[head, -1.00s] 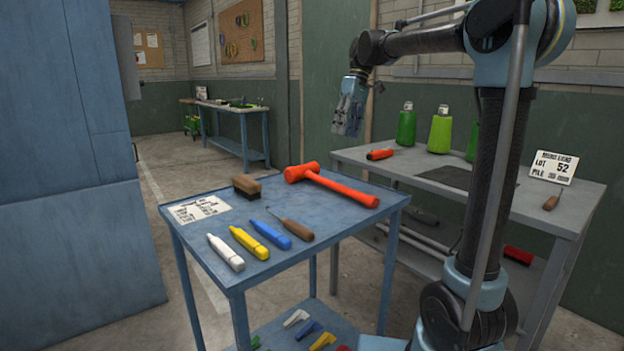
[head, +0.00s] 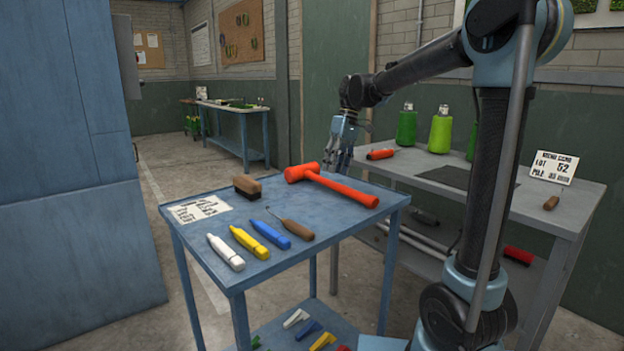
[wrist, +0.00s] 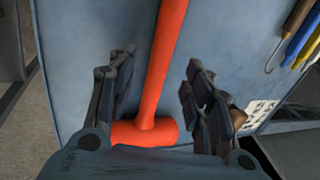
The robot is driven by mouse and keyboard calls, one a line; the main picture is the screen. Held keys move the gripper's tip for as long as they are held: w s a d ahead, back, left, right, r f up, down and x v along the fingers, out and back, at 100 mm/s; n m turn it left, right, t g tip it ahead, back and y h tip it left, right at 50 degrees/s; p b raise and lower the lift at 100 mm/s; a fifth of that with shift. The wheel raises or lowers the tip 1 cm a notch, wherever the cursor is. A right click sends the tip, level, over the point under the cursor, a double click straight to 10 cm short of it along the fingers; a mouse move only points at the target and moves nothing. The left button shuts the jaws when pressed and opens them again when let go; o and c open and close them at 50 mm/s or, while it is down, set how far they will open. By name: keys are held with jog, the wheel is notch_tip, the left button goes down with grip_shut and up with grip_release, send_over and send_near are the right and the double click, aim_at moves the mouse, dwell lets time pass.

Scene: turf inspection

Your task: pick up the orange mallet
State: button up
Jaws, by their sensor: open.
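The orange mallet (head: 332,184) lies on the blue table, its head at the far edge and its handle running toward the right. My gripper (head: 338,158) hangs above and just behind the mallet in the head view, apart from it. In the wrist view my gripper (wrist: 158,88) is open and empty. The mallet (wrist: 163,70) shows between its two fingers, with the handle running up the picture and the head low, partly hidden by my gripper's body.
The blue table (head: 330,222) also holds a brown brush (head: 247,187), a hooked tool (head: 291,228), blue, yellow and white markers (head: 226,252) and a paper sheet (head: 199,208). A grey bench (head: 500,203) with green bottles (head: 440,130) stands behind at the right.

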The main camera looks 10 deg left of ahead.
aim_at(331, 185)
jog(key=shift+x, duration=2.5)
grip_shut()
